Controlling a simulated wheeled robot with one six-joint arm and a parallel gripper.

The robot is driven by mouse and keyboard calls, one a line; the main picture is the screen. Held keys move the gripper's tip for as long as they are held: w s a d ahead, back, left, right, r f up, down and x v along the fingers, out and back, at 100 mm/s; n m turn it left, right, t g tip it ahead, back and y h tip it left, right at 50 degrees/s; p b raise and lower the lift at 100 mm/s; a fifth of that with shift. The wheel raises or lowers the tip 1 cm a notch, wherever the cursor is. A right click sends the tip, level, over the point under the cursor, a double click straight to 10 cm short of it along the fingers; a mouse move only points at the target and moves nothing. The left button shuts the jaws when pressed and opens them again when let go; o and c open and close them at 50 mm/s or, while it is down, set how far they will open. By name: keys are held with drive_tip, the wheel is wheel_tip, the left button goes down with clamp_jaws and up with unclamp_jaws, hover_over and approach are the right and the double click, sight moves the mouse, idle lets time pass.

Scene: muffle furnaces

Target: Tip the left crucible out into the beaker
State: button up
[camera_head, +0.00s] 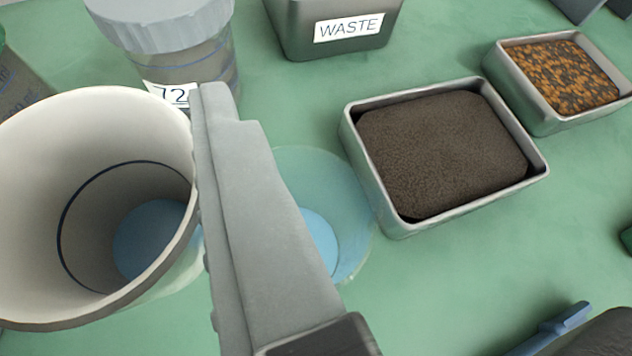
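A white crucible (95,140) fills the left of the view, its wide mouth facing the camera. A dark ring runs round its inner wall, and a blue patch shows at its bottom; I cannot tell whether this is liquid or solid. One grey finger of my gripper (225,190) lies against its right wall. The other finger is out of view to the left, and the crucible appears held between them. A clear round vessel, apparently the beaker (352,225), shows behind the finger with blue in it. My finger hides its left part.
A metal tray of dark brown granules (390,228) stands right of the clear vessel, with a tray of orange-black grains (540,120) beyond. A box labelled WASTE (300,42) and a grey-lidded jar (165,25) are behind.

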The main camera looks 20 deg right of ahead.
idle(0.3)
drive_tip(key=shift+r, duration=2.5)
